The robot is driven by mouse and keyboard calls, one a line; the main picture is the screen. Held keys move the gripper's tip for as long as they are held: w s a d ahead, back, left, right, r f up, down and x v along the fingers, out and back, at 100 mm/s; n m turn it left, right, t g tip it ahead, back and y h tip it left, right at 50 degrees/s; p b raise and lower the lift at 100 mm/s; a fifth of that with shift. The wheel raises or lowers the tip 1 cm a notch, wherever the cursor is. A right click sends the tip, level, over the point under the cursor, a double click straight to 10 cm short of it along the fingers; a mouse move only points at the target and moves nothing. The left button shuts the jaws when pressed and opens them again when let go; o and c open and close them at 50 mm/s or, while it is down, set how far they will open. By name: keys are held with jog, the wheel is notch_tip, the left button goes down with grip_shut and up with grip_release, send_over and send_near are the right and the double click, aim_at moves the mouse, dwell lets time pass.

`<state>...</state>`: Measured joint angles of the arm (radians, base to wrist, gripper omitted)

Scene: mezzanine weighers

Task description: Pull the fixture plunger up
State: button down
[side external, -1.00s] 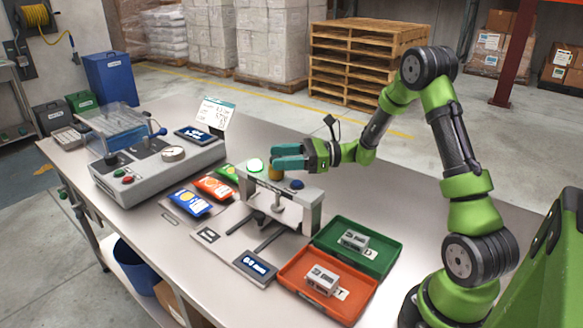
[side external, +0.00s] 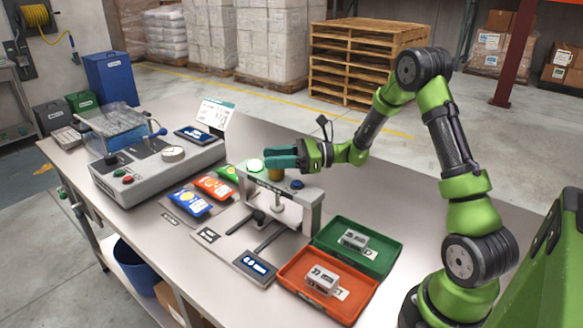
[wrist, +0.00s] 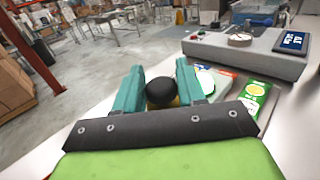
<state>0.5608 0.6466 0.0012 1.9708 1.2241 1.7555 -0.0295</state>
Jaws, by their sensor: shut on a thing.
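In the wrist view, my gripper (wrist: 158,74) is shut on the black knob, one finger on each side. The fingers hide the knob in the side view.
A grey weigher (side external: 150,170) stands at the back left. Coloured packets (side external: 192,202) lie left of the fixture. A small display (side external: 255,265) is in front of it. A green tray (side external: 385,262) and an orange tray (side external: 330,297) stand to the right, holding small blocks.

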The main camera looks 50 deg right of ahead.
notch_tip(320, 180, up, 6)
jog(key=shift+f, duration=0.1)
jog(key=c, duration=0.8)
grip_release()
jog(key=v, duration=1.7)
